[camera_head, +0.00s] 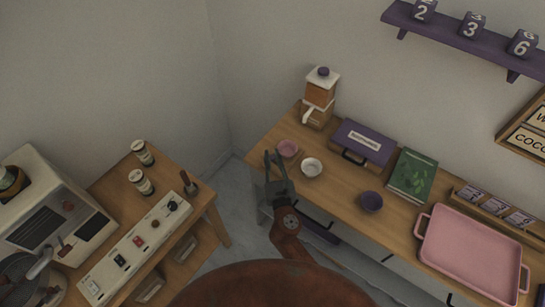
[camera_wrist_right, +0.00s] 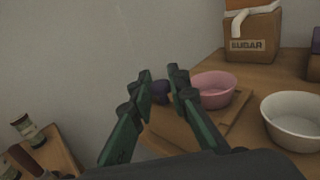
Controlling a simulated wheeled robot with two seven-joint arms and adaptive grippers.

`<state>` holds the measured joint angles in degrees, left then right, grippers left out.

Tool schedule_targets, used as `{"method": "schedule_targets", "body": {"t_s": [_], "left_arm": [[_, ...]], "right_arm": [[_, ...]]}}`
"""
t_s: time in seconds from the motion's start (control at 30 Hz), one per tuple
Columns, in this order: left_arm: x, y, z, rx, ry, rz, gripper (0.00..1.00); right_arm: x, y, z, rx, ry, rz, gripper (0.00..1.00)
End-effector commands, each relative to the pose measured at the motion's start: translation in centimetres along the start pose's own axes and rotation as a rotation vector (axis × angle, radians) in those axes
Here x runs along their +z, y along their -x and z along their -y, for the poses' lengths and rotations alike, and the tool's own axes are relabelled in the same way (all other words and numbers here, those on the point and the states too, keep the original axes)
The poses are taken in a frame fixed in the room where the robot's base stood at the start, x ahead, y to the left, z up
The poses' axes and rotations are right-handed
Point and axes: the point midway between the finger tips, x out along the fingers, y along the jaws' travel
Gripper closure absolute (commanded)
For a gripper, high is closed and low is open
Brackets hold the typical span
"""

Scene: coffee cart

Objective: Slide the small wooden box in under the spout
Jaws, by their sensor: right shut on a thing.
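My right gripper (camera_head: 273,155) is at the left end of the long wooden counter, left of the pink bowl. In the right wrist view its fingers (camera_wrist_right: 160,82) are closed around a dark purple knob (camera_wrist_right: 160,91). The knob seems to belong to a low wooden piece (camera_wrist_right: 175,128) beneath, apparently the small wooden box. Its outline is partly hidden by the fingers and blends with the counter. The sugar dispenser (camera_head: 320,92), with a white spout (camera_head: 308,115), stands farther back. Its SUGAR label (camera_wrist_right: 249,45) shows in the wrist view. My left gripper is out of view.
The pink bowl (camera_head: 288,148) and white bowl (camera_head: 312,168) stand close right of my gripper. A purple case (camera_head: 365,143), green book (camera_head: 413,175), purple bowl (camera_head: 371,202) and pink tray (camera_head: 470,255) stand farther right. A gap separates the side table (camera_head: 205,195).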

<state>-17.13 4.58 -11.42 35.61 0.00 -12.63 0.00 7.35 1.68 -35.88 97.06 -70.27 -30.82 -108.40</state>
Motion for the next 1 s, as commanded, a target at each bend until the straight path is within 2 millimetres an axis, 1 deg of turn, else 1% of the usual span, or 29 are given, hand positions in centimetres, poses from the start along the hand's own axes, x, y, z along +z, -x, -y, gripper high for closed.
{"method": "schedule_targets", "body": {"t_s": [0.07,0.17,0.3,0.4,0.5,0.6,0.73,1.0], "left_arm": [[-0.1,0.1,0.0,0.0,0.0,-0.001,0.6],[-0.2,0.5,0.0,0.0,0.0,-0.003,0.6],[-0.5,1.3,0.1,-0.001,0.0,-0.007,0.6],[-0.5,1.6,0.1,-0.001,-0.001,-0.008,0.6],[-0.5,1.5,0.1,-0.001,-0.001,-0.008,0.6],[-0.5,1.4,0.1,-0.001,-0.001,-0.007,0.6],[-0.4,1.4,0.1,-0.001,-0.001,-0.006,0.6],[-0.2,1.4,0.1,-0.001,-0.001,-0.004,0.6]], "right_arm": [[0.0,-0.1,0.1,0.0,0.001,-0.001,1.0],[0.1,-1.0,0.9,0.001,0.004,0.0,1.0],[0.3,-3.6,3.5,0.0,0.008,0.001,1.0],[0.1,-5.6,5.6,-0.001,0.007,0.001,1.0],[0.0,-7.2,7.2,-0.001,0.006,0.0,1.0],[-0.1,-8.3,8.2,0.0,0.003,-0.001,1.0],[-0.1,-8.8,8.8,-0.001,0.0,-0.001,1.0],[0.0,-8.8,9.0,-0.004,-0.001,0.0,1.0]]}}
